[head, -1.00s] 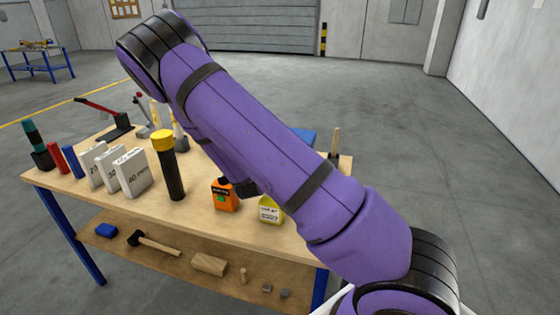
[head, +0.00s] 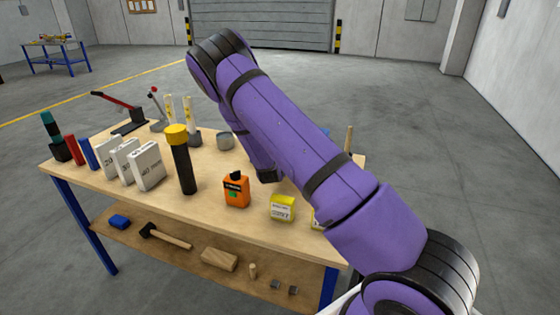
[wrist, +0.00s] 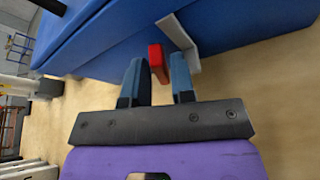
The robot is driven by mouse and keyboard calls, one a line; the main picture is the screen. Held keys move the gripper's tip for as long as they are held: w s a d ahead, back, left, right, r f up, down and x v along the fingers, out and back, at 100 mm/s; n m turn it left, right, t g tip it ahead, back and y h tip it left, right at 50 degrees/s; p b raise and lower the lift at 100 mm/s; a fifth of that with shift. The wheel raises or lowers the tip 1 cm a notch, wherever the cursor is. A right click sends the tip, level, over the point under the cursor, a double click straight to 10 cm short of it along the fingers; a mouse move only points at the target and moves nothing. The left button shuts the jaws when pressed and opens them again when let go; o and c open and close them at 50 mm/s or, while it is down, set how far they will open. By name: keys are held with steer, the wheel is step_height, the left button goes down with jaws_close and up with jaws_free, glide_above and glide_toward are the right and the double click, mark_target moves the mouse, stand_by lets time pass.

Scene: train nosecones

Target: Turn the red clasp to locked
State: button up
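The red clasp (wrist: 157,62) shows in the wrist view as a small upright red block at the side of a large blue case (wrist: 100,38). A pale grey angled bracket (wrist: 180,35) is just right of the clasp. My gripper (wrist: 158,72) is open, with one blue-grey finger to each side of the clasp in the picture. Gaps show on both sides; I cannot tell whether the clasp is between the fingertips or just beyond them. In the head view my purple arm hides the clasp, my gripper and nearly all of the case.
On the wooden bench (head: 110,183) stand a black cylinder with a yellow cap (head: 182,160), an orange bottle (head: 236,190), a yellow box (head: 282,207) and several white blocks (head: 145,166). A red-handled tool (head: 118,110) is at the back left.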

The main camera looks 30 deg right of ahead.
steer(key=shift+w, duration=0.1)
jaws_close()
steer(key=shift+s+d+f+m+t+y, duration=0.1)
steer(key=shift+m+t+y, duration=0.1)
steer(key=shift+m+t, duration=0.5)
steer(key=shift+s+d+f+m+t+y, duration=0.15)
steer(key=shift+m+t, duration=0.25)
steer(key=shift+m, duration=0.5)
steer(key=shift+r, duration=0.1)
jaws_free()
